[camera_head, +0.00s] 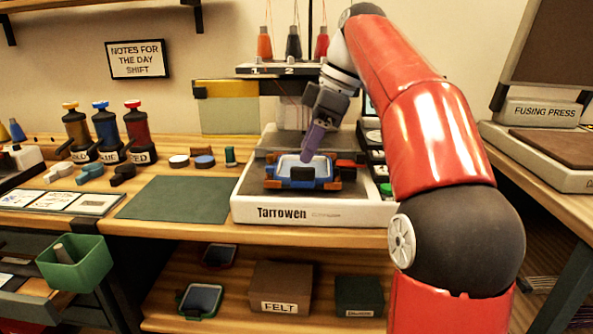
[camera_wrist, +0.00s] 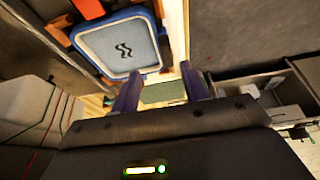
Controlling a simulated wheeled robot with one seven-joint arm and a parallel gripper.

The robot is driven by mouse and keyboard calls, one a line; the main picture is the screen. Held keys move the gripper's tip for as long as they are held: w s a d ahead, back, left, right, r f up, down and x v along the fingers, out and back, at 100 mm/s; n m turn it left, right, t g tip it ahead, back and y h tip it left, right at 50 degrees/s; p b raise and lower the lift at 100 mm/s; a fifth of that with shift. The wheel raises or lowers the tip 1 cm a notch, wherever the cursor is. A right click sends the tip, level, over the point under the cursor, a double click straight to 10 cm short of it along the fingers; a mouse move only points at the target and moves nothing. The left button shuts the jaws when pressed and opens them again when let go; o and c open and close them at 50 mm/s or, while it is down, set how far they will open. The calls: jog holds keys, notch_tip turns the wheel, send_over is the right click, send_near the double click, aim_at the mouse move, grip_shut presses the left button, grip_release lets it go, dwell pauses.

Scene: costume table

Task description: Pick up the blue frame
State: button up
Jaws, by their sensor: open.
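The blue frame (camera_head: 303,173) sits on the bed of the white Tarrowen machine (camera_head: 305,214), between orange-brown clamp pieces. It holds a pale fabric panel; in the wrist view the frame (camera_wrist: 152,71) shows at the upper left with a dark wavy mark on the panel. My gripper (camera_head: 312,150) is just above the frame's back part in the head view, with purple fingers pointing down. In the wrist view the two fingers of my gripper (camera_wrist: 162,90) stand apart with nothing between them. I cannot tell whether a finger touches the frame.
A dark green mat (camera_head: 178,199) lies clear to the left of the machine. Several thread cones (camera_head: 293,42) stand above the machine. A green bin (camera_head: 75,262) is at lower left. Other frames (camera_head: 200,299) lie on the shelf below.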

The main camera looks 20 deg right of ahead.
aim_at(301, 168)
jog(key=x, duration=0.1)
jog(key=b+x, duration=0.1)
jog(key=x, duration=0.3)
jog(key=shift+s+f, duration=0.15)
jog(key=shift+s, duration=0.25)
grip_shut()
